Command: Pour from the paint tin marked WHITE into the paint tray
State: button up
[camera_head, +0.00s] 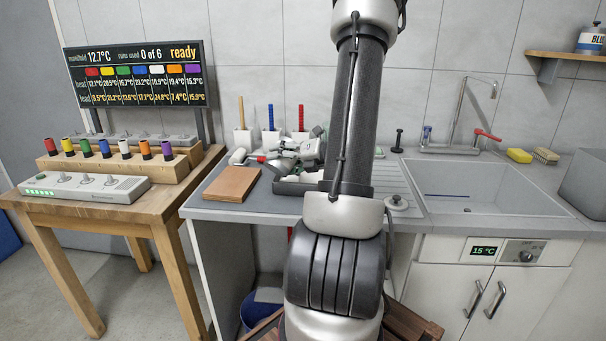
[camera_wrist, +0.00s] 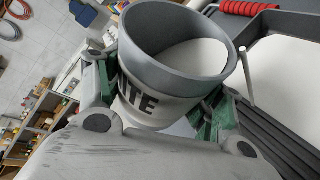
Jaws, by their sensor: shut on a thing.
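The paint tin marked WHITE (camera_wrist: 150,103) is in my gripper (camera_wrist: 160,92), with "ITE" of its label showing. The green-padded fingers are shut on its sides. The tin's grey rim faces up in the wrist view, and pale paint shows inside it. In the head view my gripper (camera_head: 298,152) is over the worktop, low beside the dark paint tray (camera_head: 290,188), which my arm partly hides. The tin's tilt and whether any paint is flowing cannot be told.
A brown board (camera_head: 231,184) lies left of the tray. Brushes in white holders (camera_head: 271,137) stand behind. A sink (camera_head: 485,190) is at the right. A wooden table (camera_head: 110,203) with coloured cylinders is at the left.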

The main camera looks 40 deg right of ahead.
aim_at(278, 169)
jog(key=shift+m+y, duration=0.3)
dwell(0.9)
jog(key=shift+a+n+h+p, duration=0.2)
jog(key=shift+n+h+p, duration=0.1)
jog(key=shift+n+h, duration=0.75)
jog(key=shift+a+f+n, duration=0.1)
jog(key=shift+a+n, duration=0.05)
jog(key=shift+n, duration=0.3)
jog(key=shift+s+a+f+n+h+b, duration=0.1)
jog(key=shift+a+f+n+h+b, duration=0.1)
jog(key=shift+a+n+h, duration=0.3)
jog(key=shift+a+f+n+h+b, duration=0.1)
jog(key=shift+a+n+h+b, duration=0.1)
jog(key=shift+a+n+h, duration=0.25)
jog(key=shift+a+f+n+h+b, duration=0.5)
jog(key=shift+a+n+h, duration=0.3)
jog(key=shift+n, duration=0.45)
jog(key=shift+s+d, duration=0.1)
